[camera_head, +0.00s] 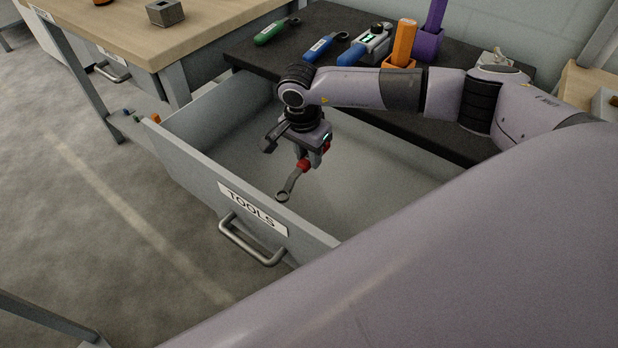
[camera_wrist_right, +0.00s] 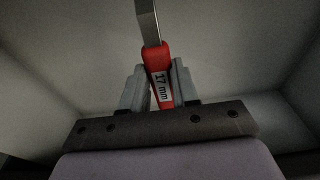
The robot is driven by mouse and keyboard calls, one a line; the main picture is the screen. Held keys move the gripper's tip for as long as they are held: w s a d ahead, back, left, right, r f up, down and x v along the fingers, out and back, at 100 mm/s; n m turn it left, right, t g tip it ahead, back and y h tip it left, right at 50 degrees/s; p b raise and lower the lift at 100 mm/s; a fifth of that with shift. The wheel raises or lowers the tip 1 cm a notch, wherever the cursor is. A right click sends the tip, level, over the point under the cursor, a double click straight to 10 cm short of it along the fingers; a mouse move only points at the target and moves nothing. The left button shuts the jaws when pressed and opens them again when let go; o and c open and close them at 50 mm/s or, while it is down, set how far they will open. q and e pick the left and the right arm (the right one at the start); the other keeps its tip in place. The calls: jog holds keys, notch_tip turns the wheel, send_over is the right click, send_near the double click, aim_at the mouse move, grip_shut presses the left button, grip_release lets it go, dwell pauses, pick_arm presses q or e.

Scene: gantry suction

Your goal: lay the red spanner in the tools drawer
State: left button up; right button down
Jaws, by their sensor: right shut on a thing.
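The red spanner (camera_head: 287,190) has a red handle and a grey metal end. My right gripper (camera_head: 312,158) is shut on its red handle and holds it over the open tools drawer (camera_head: 190,158). The right wrist view shows the spanner (camera_wrist_right: 155,62) between the fingers (camera_wrist_right: 160,88), with a "17 mm" label on the handle. The drawer has a white TOOLS label and a bar handle on its front. Its visible floor is bare. I cannot tell exactly how high the spanner is above that floor. My left gripper is not in view.
On the dark worktop (camera_head: 340,18) behind the drawer lie a green-handled tool (camera_head: 272,32), a blue-handled tool (camera_head: 320,46) and a blue-and-grey tool (camera_head: 368,46). Orange (camera_head: 398,62) and purple (camera_head: 426,46) holders stand beside them. A wooden table (camera_head: 125,25) stands at the back left.

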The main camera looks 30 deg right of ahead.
aim_at(305, 160)
notch_tip(305, 160, down, 8)
jog(key=shift+f+b, duration=0.15)
jog(key=shift+b, duration=0.2)
jog(key=shift+f, duration=0.25)
jog(key=c, duration=0.8)
grip_release()
jog(key=shift+r, duration=0.1)
jog(key=shift+c, duration=0.2)
jog(key=r, duration=0.4)
jog(key=a+r, duration=0.1)
jog(key=r, duration=0.3)
jog(key=r+p, duration=0.1)
jog(key=r, duration=0.3)
jog(key=shift+s+a+r, duration=0.1)
jog(key=shift+s+a, duration=0.2)
jog(key=shift+s, duration=0.05)
